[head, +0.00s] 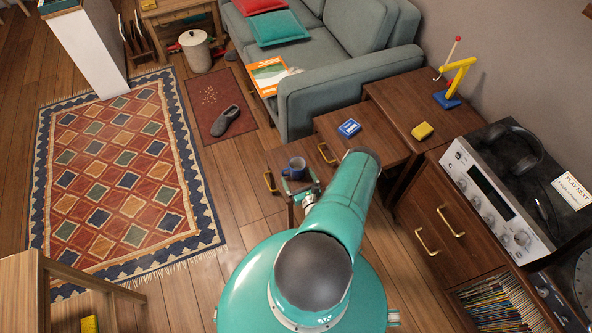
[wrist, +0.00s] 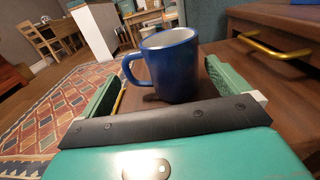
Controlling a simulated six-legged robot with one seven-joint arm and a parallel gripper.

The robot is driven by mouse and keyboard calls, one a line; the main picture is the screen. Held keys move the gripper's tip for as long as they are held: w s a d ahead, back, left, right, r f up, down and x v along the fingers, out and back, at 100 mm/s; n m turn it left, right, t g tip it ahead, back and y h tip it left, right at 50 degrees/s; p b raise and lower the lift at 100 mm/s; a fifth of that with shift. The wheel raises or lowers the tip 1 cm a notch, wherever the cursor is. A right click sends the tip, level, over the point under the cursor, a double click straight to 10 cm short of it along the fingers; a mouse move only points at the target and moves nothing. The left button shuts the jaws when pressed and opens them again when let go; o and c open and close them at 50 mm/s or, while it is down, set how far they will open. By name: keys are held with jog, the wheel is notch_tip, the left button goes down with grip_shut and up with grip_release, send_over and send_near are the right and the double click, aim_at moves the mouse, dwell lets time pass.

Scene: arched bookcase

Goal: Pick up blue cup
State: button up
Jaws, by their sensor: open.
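The blue cup (head: 295,167) stands upright on the low wooden step or drawer unit in front of the sofa, just beyond my gripper in the head view. In the wrist view the blue cup (wrist: 172,65) is large, with a pale inside and its handle to the left. My gripper (wrist: 172,88) is open, with one green finger on each side of the cup. Whether either finger touches the cup cannot be told. In the head view my gripper (head: 303,190) is partly hidden by my arm.
A grey-green sofa (head: 345,85) stands behind. A slipper (head: 225,121) lies on a small mat. The patterned rug (head: 122,180) lies left.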

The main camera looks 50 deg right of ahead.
aim_at(296, 174)
jog(key=x, duration=0.5)
jog(key=shift+d, duration=0.1)
jog(key=c, duration=0.8)
